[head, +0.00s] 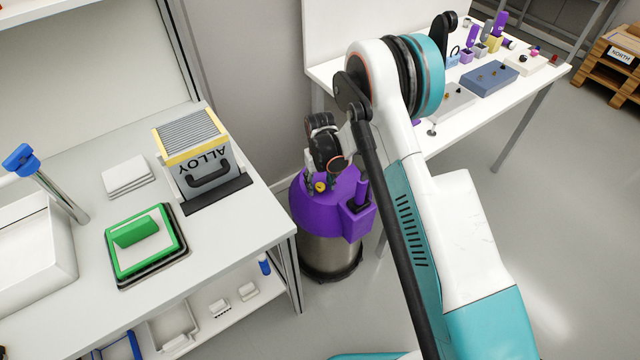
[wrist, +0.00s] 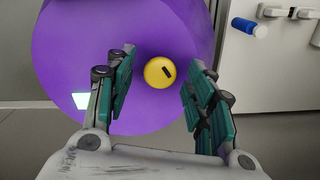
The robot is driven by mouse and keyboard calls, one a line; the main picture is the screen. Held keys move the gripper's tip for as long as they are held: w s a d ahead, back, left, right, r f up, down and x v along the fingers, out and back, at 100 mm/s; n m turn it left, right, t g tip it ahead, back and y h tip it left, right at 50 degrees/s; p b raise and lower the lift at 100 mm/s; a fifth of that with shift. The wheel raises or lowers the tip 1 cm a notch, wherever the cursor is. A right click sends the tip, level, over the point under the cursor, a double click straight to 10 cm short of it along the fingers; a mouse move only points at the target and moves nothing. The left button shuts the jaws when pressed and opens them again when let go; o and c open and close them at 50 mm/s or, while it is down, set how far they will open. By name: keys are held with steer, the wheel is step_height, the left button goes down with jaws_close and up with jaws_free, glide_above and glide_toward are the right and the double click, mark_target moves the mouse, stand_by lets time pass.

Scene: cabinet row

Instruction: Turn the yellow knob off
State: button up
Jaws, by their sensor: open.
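The yellow knob (wrist: 159,73) is round with a dark slot-like mark near its upper right edge. It sits on the purple top (wrist: 75,35) of a canister, between my gripper's fingers in the wrist view. In the head view the knob (head: 320,187) shows small on the purple canister (head: 315,215), which has a metal lower body. My gripper (wrist: 155,100) is open, with a green-padded finger on each side of the knob and a gap on both sides. In the head view my gripper (head: 320,178) is over the canister top, partly hidden by its own wrist.
A white workbench (head: 215,240) with a grey ALLOY box (head: 205,175) and a green-framed item (head: 145,245) stands left of the canister. A white table (head: 485,100) with small parts is behind right. Open floor (head: 560,220) lies at right.

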steer(key=c, duration=1.1)
steer(key=shift+n, duration=0.4)
steer(key=n, duration=0.5)
steer(key=shift+n, duration=0.3)
steer(key=n, duration=0.5)
steer(key=shift+n, duration=0.4)
